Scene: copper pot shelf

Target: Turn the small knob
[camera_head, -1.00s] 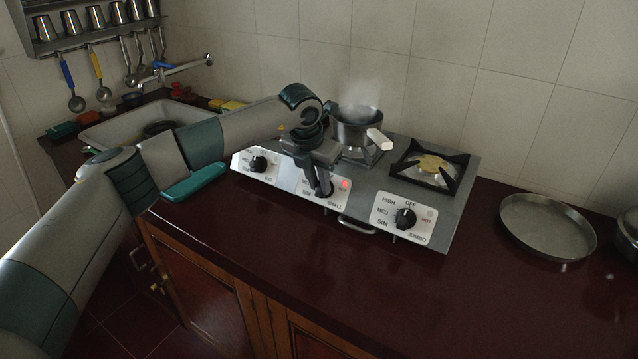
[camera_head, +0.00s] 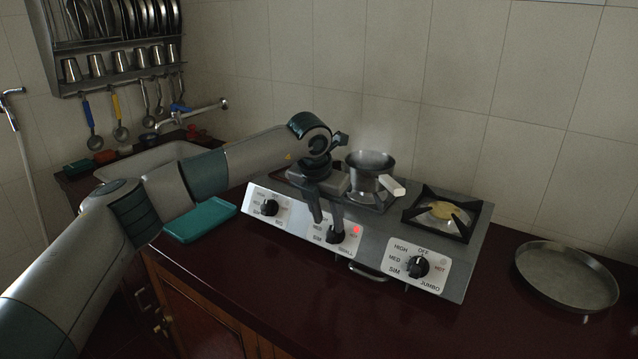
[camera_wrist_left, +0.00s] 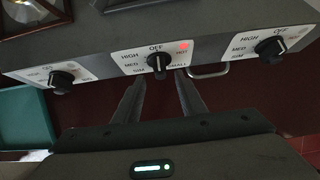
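The small knob (camera_head: 335,236) is black, on the middle white panel of the stove front, with a red light (camera_head: 357,230) lit beside it. In the left wrist view the small knob (camera_wrist_left: 158,61) shows clearly, its pointer seeming to face up toward OFF. My left gripper (camera_head: 327,220) is just in front of the knob. Its two fingers are apart and empty; in the wrist view the left gripper (camera_wrist_left: 158,85) has a fingertip below the knob on each side, not clasping it. My right gripper is not in view.
A steaming pot (camera_head: 370,169) with a white handle stands on the stove behind my gripper. Other knobs sit left (camera_head: 269,208) and right (camera_head: 417,266). A metal handle (camera_head: 368,272) juts below the panel. A round pan (camera_head: 566,276) lies on the counter at right.

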